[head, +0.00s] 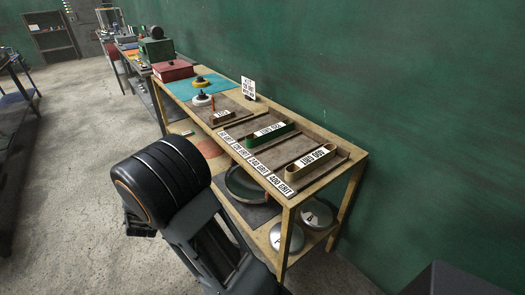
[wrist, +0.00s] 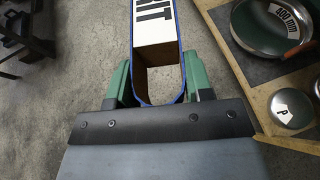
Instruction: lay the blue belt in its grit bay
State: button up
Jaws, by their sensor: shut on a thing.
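The blue belt (wrist: 182,70) is a loop with a blue edge and a white panel with black lettering, of which "RIT" shows; its far end is cut off by the wrist view's top edge. My gripper (wrist: 158,75) is shut on the near end of the belt, with a green-padded finger on each side. The belt is over the floor, beside the bench. In the head view the belt is hidden. The belt rack (head: 262,149) lies on the bench top with several grit labels along its front edge. A green belt (head: 284,129) and a tan belt (head: 328,151) lie in bays, with bare board between them.
The wooden bench (head: 352,158) stands against a green wall. Its lower shelf holds a large round pan (head: 240,186) and metal lids (head: 316,212).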

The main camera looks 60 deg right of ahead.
jog(key=w+d+r+m+g+h, duration=0.2)
jog(key=d+r+m+g+h, duration=0.1)
jog(key=d, duration=0.5)
jog(key=w+d+r+m+g+h, duration=0.2)
jog(key=d+r+m, duration=0.1)
jog(key=d, duration=0.6)
jog(key=s+d+r+m+g+h, duration=0.1)
jog(key=s+d+r+m+g, duration=0.2)
jog(key=d, duration=0.5)
jog(key=s+d+r+m+g, duration=0.15)
jog(key=d+m+g, duration=0.3)
jog(key=d, duration=0.45)
jog(key=m+g, duration=0.2)
jog(key=g, duration=0.1)
send_over(270, 160)
jog(key=w, duration=0.2)
jog(key=shift+n, duration=0.25)
jog(key=f, duration=0.7)
jog(key=shift+s+a+p, duration=0.15)
jog(key=shift+s+p, duration=0.1)
jog(key=shift+p, duration=0.1)
jog(key=shift+s+f, duration=0.5)
jog(key=f, duration=0.3)
jog(key=shift+s+p, duration=0.25)
jog(key=shift+p, duration=0.05)
jog(key=shift+f, duration=0.3)
jog(key=shift+f, duration=0.1)
